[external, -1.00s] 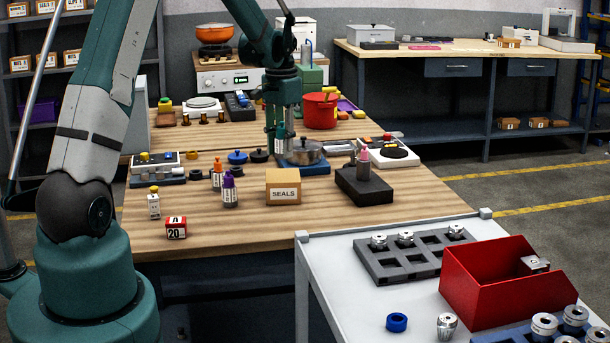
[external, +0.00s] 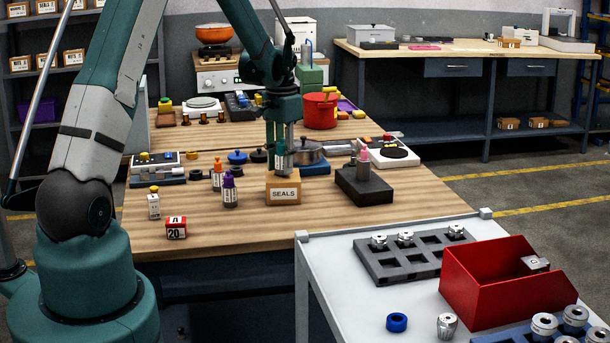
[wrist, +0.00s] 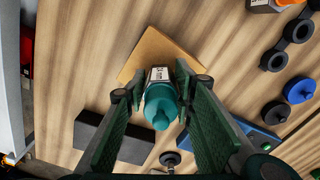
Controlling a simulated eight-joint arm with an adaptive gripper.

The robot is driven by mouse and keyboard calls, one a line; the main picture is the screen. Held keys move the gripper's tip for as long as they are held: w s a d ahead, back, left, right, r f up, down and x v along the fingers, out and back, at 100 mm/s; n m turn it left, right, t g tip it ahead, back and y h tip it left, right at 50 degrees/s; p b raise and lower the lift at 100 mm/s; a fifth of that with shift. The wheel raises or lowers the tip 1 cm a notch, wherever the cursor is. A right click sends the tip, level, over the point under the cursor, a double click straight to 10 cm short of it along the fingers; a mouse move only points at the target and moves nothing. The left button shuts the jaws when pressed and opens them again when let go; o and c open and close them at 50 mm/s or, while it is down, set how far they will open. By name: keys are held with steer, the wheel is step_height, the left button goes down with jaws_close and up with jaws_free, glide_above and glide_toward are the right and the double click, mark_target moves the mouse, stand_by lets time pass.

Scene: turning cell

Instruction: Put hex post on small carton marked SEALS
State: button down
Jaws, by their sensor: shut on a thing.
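The small carton marked SEALS (external: 284,194) is a tan box near the front of the wooden table. The gripper and bottle are above the carton; in the wrist view its tan top (wrist: 150,52) lies below the bottle. I cannot tell whether the bottle touches the carton.
A dark block (external: 364,187) with a pink-topped bottle stands right of the carton. Bare wood lies in front of the carton. A red bin (external: 487,288) is on the grey cart.

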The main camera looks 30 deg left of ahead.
steer(key=shift+f, duration=0.15)
steer(key=shift+f, duration=0.15)
steer(key=c, duration=1.9)
jaws_free()
steer(key=shift+c, duration=0.2)
steer(key=shift+r, duration=6.15)
steer(key=shift+s, duration=0.1)
